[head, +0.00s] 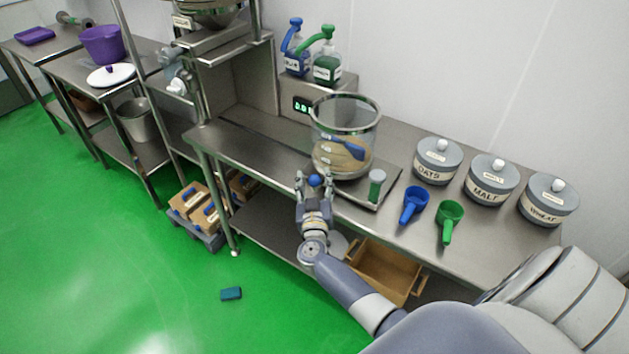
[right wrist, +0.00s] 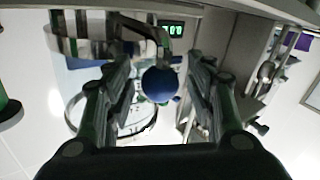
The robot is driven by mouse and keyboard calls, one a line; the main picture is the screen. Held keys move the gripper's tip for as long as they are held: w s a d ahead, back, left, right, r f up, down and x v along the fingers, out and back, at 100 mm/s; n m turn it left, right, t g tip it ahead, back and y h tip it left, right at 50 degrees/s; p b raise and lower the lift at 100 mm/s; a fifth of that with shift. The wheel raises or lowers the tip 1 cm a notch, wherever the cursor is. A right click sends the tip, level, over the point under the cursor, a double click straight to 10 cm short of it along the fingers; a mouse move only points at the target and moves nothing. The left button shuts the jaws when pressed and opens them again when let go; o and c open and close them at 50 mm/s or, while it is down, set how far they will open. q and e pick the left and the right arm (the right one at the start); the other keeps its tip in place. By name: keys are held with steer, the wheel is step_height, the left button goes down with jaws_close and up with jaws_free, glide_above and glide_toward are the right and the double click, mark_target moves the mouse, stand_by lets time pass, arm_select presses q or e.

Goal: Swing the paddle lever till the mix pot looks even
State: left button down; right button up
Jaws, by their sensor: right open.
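The mix pot (head: 344,112) is a clear cylinder with a metal rim on the steel bench, with tan contents low inside and a blue paddle (head: 346,146) in it. The lever's blue ball knob (head: 314,181) is at the pot's front left. My right gripper (head: 315,180) is open, with its fingers on either side of the knob. In the right wrist view the knob (right wrist: 160,84) sits between the open fingers (right wrist: 160,95), with gaps on both sides. Whether the contents are even is hard to tell. My left gripper is not in view.
Lidded jars for oats (head: 437,162), malt (head: 491,181) and wheat (head: 548,201) stand right of the pot. A blue scoop (head: 414,204) and a green scoop (head: 450,220) lie in front. Two pump bottles (head: 327,68) stand behind.

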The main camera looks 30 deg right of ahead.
steer(key=shift+w+d, duration=0.15)
steer(key=shift+w, duration=0.05)
jaws_close()
